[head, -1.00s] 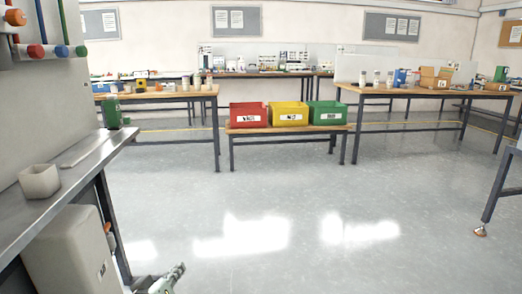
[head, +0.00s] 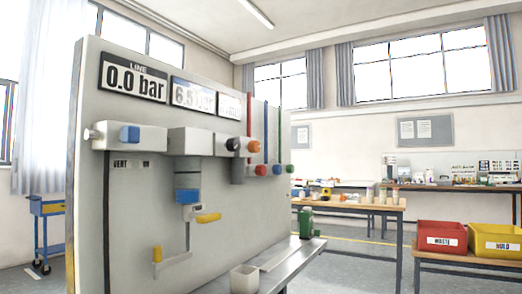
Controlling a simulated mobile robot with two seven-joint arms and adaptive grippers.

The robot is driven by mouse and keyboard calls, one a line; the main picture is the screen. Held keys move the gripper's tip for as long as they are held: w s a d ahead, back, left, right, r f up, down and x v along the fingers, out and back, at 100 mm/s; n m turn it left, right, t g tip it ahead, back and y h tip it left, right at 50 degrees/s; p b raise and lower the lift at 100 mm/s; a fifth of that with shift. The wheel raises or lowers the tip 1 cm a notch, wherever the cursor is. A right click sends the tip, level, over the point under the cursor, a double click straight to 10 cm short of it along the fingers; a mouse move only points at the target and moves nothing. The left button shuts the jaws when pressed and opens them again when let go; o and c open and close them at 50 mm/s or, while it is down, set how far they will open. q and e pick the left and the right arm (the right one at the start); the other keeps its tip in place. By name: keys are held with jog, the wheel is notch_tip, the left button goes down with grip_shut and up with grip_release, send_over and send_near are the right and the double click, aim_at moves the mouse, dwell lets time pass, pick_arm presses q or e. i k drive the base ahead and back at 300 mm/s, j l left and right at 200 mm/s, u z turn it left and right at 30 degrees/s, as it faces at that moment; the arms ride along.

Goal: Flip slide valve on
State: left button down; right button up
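A grey upright panel (head: 86,210) stands on the left of the head view. A pale block with a blue slider (head: 130,135) is fixed high on its left side and looks like the slide valve. A partly readable label starting "VENT" (head: 124,163) is below it. The slider sits near the middle of the block's face; I cannot tell which position it marks. The LINE display (head: 134,81) above reads 0.0 bar. Neither of my grippers shows in the head view.
A blue-bowled unit (head: 187,182) and yellow levers (head: 208,218) project from the panel, with an orange knob (head: 253,146) to the right. Red (head: 441,238) and yellow (head: 494,241) bins stand right.

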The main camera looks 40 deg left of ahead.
aim_at(128, 135)
jog(key=u, duration=1.9)
